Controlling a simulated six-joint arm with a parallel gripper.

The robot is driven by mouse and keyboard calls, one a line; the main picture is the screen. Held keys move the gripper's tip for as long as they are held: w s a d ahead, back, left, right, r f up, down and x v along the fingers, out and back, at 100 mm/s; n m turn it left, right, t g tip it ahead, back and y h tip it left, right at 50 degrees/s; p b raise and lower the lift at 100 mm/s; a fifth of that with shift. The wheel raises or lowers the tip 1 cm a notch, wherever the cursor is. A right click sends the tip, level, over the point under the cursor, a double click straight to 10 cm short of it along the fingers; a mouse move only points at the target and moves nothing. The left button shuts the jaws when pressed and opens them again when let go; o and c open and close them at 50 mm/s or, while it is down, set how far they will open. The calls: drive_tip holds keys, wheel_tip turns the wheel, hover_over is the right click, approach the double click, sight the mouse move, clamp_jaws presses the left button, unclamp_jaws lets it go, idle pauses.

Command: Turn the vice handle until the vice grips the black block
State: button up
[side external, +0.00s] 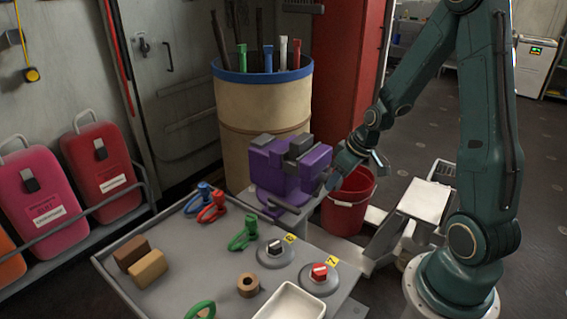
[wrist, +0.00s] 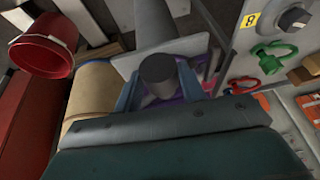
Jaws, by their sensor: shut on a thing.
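The purple vice (side external: 275,180) stands at the back edge of the grey work table. The black block (side external: 299,147) sits at the top of the vice, between its jaws; from this angle I cannot tell whether both jaws touch it. My gripper (side external: 330,181) is at the right side of the vice, low beside its body. In the wrist view my gripper (wrist: 160,92) is shut on a dark round piece, which looks like the vice handle (wrist: 158,70). Only a little purple of the vice shows there, and most of the handle is hidden by my gripper.
The table (side external: 185,262) holds green, red and blue shackles, brown blocks, two numbered knobs and a white tray (side external: 292,302). A beige barrel (side external: 262,105) stands close behind the vice. A red bucket (side external: 348,205) stands right of it, below my wrist.

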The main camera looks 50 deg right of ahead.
drive_tip(key=shift+d, duration=0.1)
drive_tip(key=y, duration=0.2)
drive_tip(key=shift+d+f+m+y, duration=0.1)
drive_tip(key=shift+d+m+y, duration=0.15)
drive_tip(key=shift+m+y, duration=0.15)
drive_tip(key=y, duration=0.4)
drive_tip(key=shift+d+f+m, duration=0.15)
drive_tip(key=shift+d+m, duration=0.1)
drive_tip(key=shift+m, duration=0.15)
drive_tip(key=y, duration=0.1)
drive_tip(key=m+y, duration=0.1)
drive_tip(key=y, duration=0.1)
drive_tip(key=shift+d+f+t, duration=0.15)
drive_tip(key=shift+f+t, duration=0.15)
drive_tip(key=shift+s+f+m+t+y, duration=0.15)
drive_tip(key=shift+m+t+y, duration=0.15)
drive_tip(key=shift+y, duration=1.1)
drive_tip(key=o, duration=1)
drive_tip(key=shift+c, duration=0.2)
